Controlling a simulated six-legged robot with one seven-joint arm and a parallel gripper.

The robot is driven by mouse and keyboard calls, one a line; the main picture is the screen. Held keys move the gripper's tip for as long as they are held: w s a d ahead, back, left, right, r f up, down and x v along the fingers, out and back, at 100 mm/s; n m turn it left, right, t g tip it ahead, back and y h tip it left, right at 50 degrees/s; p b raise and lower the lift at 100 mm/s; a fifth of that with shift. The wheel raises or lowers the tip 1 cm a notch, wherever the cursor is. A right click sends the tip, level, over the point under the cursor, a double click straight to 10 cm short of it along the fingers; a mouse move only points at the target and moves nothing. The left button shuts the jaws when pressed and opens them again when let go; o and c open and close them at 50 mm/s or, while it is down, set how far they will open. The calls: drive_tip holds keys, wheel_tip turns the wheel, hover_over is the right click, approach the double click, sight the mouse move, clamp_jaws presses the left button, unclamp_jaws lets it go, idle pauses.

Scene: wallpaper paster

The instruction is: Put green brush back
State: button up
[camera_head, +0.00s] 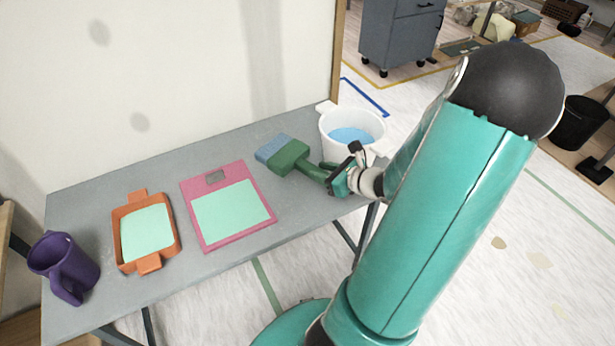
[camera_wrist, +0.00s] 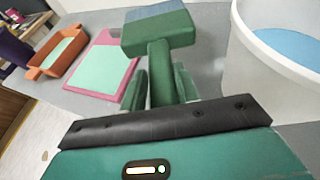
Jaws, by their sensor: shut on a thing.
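The green brush (camera_head: 289,157) has a green handle and head with blue-grey bristles at its far end. My gripper (camera_head: 334,180) is shut on its handle, near the right end of the grey table. In the head view the bristle end points left and back. In the wrist view the brush (camera_wrist: 160,40) extends straight ahead, its handle between my gripper's two green fingers (camera_wrist: 160,88). I cannot tell whether the brush touches the table.
A white bucket (camera_head: 326,127) with blue liquid stands close right of the brush. A pink board (camera_head: 188,194) with a mint sheet, an orange tray (camera_head: 173,236) with mint content and a purple mug (camera_head: 72,262) lie leftward on the grey table (camera_head: 88,200). A white wall rises behind.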

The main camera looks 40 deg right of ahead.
drive_tip(key=w+f, duration=0.2)
drive_tip(key=w+d+f, duration=0.1)
drive_tip(key=w+f, duration=0.1)
drive_tip(key=w+d+f, duration=0.1)
drive_tip(key=w+f, duration=0.1)
drive_tip(key=f, duration=0.1)
drive_tip(key=shift+w+d, duration=0.15)
drive_tip(key=shift+w, duration=0.1)
drive_tip(key=shift+f, duration=1.45)
drive_tip(key=o, duration=1.1)
drive_tip(key=shift+f, duration=0.1)
drive_tip(key=shift+s+d+r, duration=0.1)
drive_tip(key=shift+s+r, duration=0.1)
drive_tip(key=shift+s, duration=0.1)
drive_tip(key=v, duration=1.1)
drive_tip(key=shift+s+r, duration=0.15)
drive_tip(key=shift+s, duration=0.05)
